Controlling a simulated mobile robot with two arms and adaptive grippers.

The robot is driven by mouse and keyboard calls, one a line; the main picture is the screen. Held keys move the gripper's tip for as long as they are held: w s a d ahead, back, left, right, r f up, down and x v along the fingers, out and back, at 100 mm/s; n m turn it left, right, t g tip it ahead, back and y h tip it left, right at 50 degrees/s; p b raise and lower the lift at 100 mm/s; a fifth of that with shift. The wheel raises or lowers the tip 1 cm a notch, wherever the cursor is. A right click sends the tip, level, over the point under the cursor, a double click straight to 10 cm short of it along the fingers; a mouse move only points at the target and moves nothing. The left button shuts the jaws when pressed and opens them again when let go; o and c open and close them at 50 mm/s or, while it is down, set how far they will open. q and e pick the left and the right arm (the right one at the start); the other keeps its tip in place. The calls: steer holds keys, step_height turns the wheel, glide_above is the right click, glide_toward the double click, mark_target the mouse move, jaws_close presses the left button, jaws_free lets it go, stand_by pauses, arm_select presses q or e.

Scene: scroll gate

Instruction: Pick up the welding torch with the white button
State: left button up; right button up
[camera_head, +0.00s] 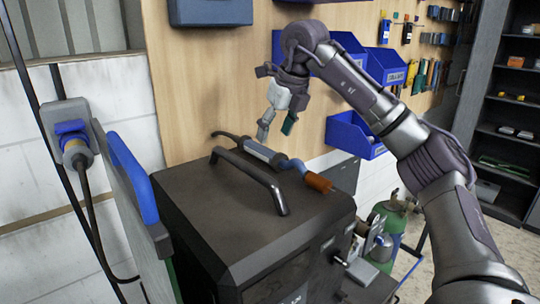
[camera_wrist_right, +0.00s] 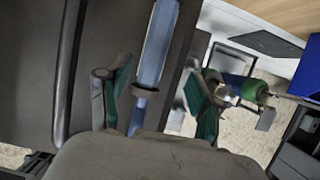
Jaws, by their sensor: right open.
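The welding torch (camera_head: 262,152) lies on top of the dark box-shaped machine (camera_head: 215,205), beside its bar handle (camera_head: 250,178). It has a blue-grey body and an orange-brown end (camera_head: 318,182) at the right. I cannot make out a white button on it. My right gripper (camera_head: 277,126) is open and empty, with its fingers pointing down just above the torch body. In the right wrist view, the torch (camera_wrist_right: 156,50) shows between the two spread green-padded fingers of my gripper (camera_wrist_right: 158,95), nearer the left one. My left gripper is not in view.
Blue bins (camera_head: 352,136) hang on the wooden wall panel (camera_head: 185,90) behind the gripper. A grey socket box with a blue plug (camera_head: 70,140) stands at the left. A green cylinder (camera_head: 392,218) stands right of the machine. A dark shelf (camera_head: 510,110) is at far right.

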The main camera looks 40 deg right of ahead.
mark_target(267, 149)
steer(key=shift+w+a+f+p, duration=0.15)
steer(key=shift+a+f+p, duration=0.1)
steer(key=shift+f+p, duration=0.25)
steer(key=p+x, duration=0.1)
steer(key=x, duration=0.2)
steer(key=shift+w+a+f, duration=0.1)
steer(key=shift+a+f, duration=0.1)
steer(key=shift+f, duration=0.05)
steer(key=shift+w+f, duration=0.1)
steer(key=shift+f, duration=0.2)
steer(key=shift+c, duration=0.6)
steer(key=c, duration=1.1)
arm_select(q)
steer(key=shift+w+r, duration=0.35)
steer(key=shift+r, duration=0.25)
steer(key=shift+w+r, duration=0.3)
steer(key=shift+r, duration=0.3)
arm_select(e)
steer(key=shift+r, duration=0.1)
jaws_close()
